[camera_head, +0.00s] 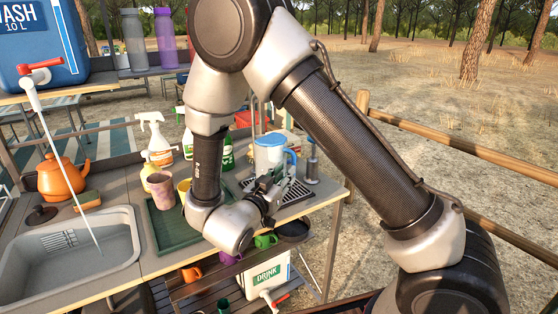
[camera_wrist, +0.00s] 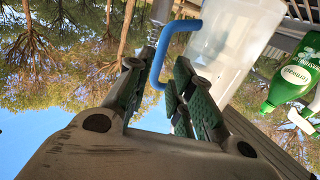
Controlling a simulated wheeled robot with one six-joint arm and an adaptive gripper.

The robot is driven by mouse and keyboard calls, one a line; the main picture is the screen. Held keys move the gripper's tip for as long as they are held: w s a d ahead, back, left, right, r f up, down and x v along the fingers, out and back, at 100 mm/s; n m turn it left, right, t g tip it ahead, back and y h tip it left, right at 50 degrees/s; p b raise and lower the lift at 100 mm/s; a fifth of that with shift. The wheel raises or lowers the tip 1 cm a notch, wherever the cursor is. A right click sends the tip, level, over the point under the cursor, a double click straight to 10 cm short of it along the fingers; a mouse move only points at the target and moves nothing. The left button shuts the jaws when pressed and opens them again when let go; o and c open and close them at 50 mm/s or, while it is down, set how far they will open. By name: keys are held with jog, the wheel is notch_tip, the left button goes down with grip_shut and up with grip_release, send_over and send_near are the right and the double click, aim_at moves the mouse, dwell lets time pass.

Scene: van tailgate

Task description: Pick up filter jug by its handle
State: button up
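The filter jug (camera_head: 268,153) stands upright on the drip rack at the right end of the counter; its body is translucent and its top and handle are blue. In the wrist view, which looks tilted over, the clear jug body (camera_wrist: 232,42) is at upper right. Its blue handle (camera_wrist: 168,48) reaches out toward my gripper (camera_wrist: 157,78). The green-padded fingers are apart, with the handle's lower end showing in the gap between them. I cannot tell how deep the handle sits there. In the head view my gripper (camera_head: 268,187) is close in front of the jug, partly covering it.
A green bottle (camera_wrist: 292,72) lies beyond the jug in the wrist view. A green tray (camera_head: 167,232) with cups (camera_head: 160,190) and the sink (camera_head: 75,250) are left.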

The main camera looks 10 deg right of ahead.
jog(key=x, duration=0.6)
jog(key=shift+w+d, duration=0.15)
jog(key=shift+d, duration=0.1)
grip_shut()
